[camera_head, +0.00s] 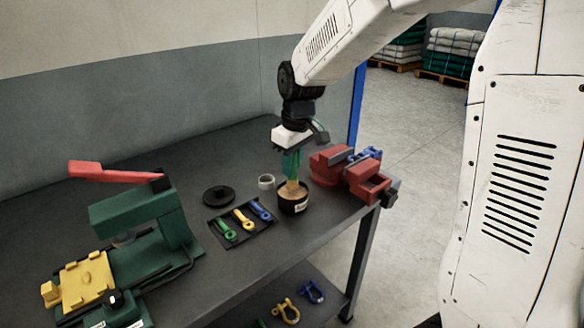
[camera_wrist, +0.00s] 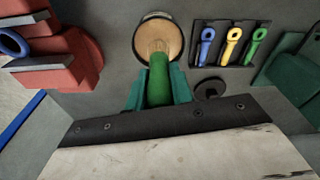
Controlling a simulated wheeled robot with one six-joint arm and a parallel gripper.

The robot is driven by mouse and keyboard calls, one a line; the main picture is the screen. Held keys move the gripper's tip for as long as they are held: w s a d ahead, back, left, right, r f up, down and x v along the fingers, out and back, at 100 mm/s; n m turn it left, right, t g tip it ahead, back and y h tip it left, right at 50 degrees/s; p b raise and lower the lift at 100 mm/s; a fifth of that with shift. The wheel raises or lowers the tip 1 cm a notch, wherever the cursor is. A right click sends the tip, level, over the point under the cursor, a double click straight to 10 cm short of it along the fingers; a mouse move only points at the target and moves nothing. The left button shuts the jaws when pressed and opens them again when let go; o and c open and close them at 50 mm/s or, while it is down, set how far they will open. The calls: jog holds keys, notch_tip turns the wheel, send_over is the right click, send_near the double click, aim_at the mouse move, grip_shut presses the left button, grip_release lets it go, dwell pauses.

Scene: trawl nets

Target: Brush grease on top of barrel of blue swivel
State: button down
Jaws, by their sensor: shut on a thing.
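My gripper (camera_head: 291,155) is shut on the green handle of a brush (camera_wrist: 158,80), bristles downward. In the head view the tan bristles (camera_head: 291,187) are at the mouth of a black pot (camera_head: 294,206) filled with tan grease. In the wrist view the bristles overlap the grease (camera_wrist: 172,35); I cannot tell how deep they reach. A blue part (camera_head: 366,153), which looks like the blue swivel, is at the red vise (camera_head: 330,168). In the wrist view its blue ring (camera_wrist: 13,43) shows at the left edge, by the vise (camera_wrist: 72,68). The top of its barrel is not clear.
A black tray (camera_head: 224,219) holds green, yellow and blue eye-ended parts. A black disc (camera_head: 219,195) and a small grey ring (camera_head: 266,182) lie nearby. A green press with a red lever (camera_head: 135,215) stands left. Shackles (camera_head: 287,310) lie on the lower shelf.

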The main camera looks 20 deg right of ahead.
jog(key=shift+r, duration=2.55)
jog(key=shift+s, duration=0.1)
